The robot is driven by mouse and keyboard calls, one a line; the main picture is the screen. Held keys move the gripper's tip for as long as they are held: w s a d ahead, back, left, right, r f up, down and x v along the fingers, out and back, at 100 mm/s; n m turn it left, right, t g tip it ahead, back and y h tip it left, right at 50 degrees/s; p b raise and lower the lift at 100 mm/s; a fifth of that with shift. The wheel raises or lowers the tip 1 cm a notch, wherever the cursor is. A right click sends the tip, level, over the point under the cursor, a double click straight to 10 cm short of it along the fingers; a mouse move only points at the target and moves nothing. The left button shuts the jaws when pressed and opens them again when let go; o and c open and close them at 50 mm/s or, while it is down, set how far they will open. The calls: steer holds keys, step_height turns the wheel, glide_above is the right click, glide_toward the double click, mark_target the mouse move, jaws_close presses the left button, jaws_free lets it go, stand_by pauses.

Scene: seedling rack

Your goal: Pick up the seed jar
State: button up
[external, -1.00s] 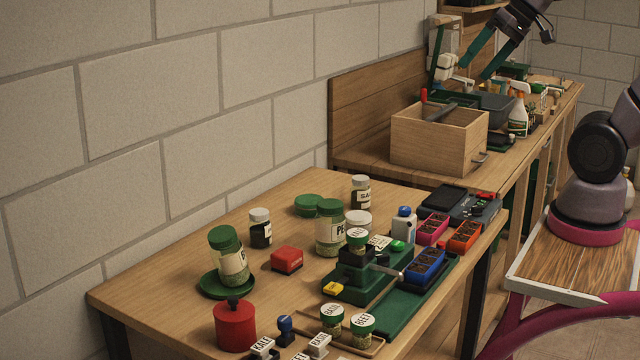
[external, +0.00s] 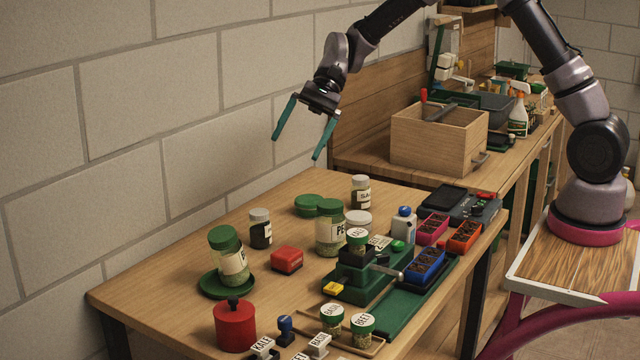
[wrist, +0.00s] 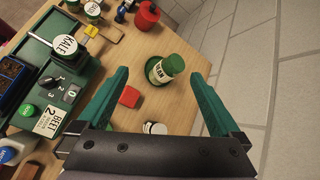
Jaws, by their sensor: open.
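A seed jar (external: 230,262) with a green lid and pale label stands, slightly tilted, on a green saucer (external: 213,291) at the left of the bench. In the wrist view this jar (wrist: 160,72) shows between the fingers, farther off. A second, larger green-lidded jar (external: 330,230), label starting "PE", stands mid-bench. My gripper (external: 296,148) is open and empty, high above the back of the bench, clear of both jars. Its teal fingers (wrist: 160,88) are spread wide in the wrist view.
A dark white-lidded bottle (external: 260,230) and a red box (external: 287,259) stand between the jars. A red pot (external: 235,325) is in front of the saucer. A green machine (external: 365,275) and seed trays (external: 425,262) fill the right. The block wall (external: 150,150) borders the back.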

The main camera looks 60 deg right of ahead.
steer(key=w+a+f+m+y, duration=0.1)
steer(key=w+a+f+m, duration=0.15)
steer(key=f, duration=0.35)
steer(key=w+a+f+m+y, duration=0.1)
steer(key=w+a+f, duration=0.15)
steer(key=f, duration=0.35)
steer(key=m+y, duration=0.2)
steer(key=m, duration=0.1)
glide_toward(221, 272)
steer(key=x, duration=0.4)
steer(key=shift+a+f, duration=0.25)
steer(key=shift+x, duration=2.35)
steer(key=shift+w, duration=0.15)
steer(key=c, duration=1.5)
